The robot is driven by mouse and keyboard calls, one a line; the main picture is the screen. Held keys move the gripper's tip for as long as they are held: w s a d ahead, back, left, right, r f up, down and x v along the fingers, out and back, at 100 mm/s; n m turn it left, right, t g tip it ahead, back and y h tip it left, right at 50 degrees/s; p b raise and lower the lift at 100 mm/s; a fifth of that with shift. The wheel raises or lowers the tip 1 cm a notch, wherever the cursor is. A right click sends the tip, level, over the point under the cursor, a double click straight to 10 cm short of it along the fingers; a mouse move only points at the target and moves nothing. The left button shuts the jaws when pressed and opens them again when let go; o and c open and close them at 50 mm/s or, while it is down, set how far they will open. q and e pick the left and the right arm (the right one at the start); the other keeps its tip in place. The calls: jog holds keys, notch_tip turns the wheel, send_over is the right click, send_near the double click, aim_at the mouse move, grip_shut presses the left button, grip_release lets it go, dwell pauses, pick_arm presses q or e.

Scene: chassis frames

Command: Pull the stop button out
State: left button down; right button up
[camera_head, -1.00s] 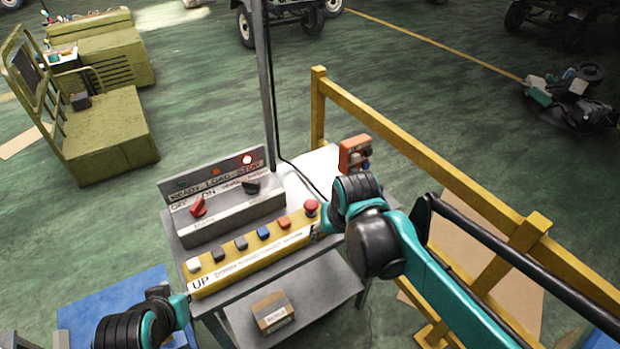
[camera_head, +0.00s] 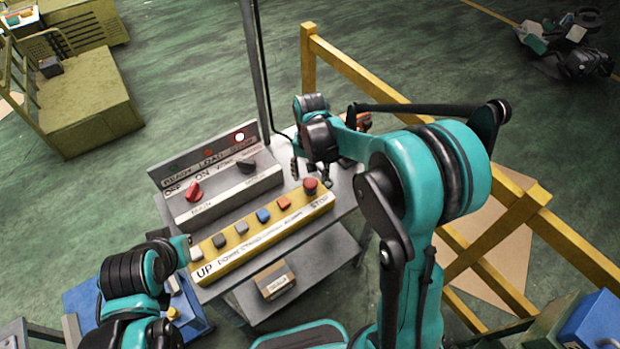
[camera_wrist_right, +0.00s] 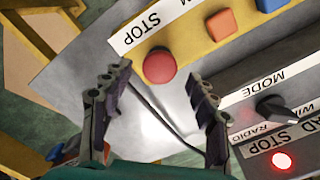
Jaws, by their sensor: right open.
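The red mushroom-shaped stop button (camera_head: 310,185) sits at the right end of the yellow button box (camera_head: 262,238), by the STOP label. In the right wrist view the button (camera_wrist_right: 160,66) is just beyond the fingertips, toward the top centre. My right gripper (camera_head: 312,178) is open and empty, with its fingers pointing down close to the button. In the wrist view its two fingers (camera_wrist_right: 158,82) are spread, one either side of the button's line, with no contact visible. My left gripper (camera_head: 182,250) is at the yellow box's left end; its fingers are not clear.
A grey selector panel (camera_head: 228,190) with a lit red STOP lamp (camera_head: 239,137) stands behind the yellow box. An orange pendant (camera_head: 360,122) lies behind my right arm. A yellow railing (camera_head: 375,85) runs along the right. A small box (camera_head: 274,280) sits on the lower shelf.

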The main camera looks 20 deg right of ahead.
aim_at(310, 181)
jog(key=shift+f, duration=0.9)
grip_shut()
jog(key=shift+r+p, duration=0.35)
jog(key=shift+r, duration=0.55)
jog(key=shift+f, duration=0.1)
grip_release()
notch_tip(310, 181, up, 12)
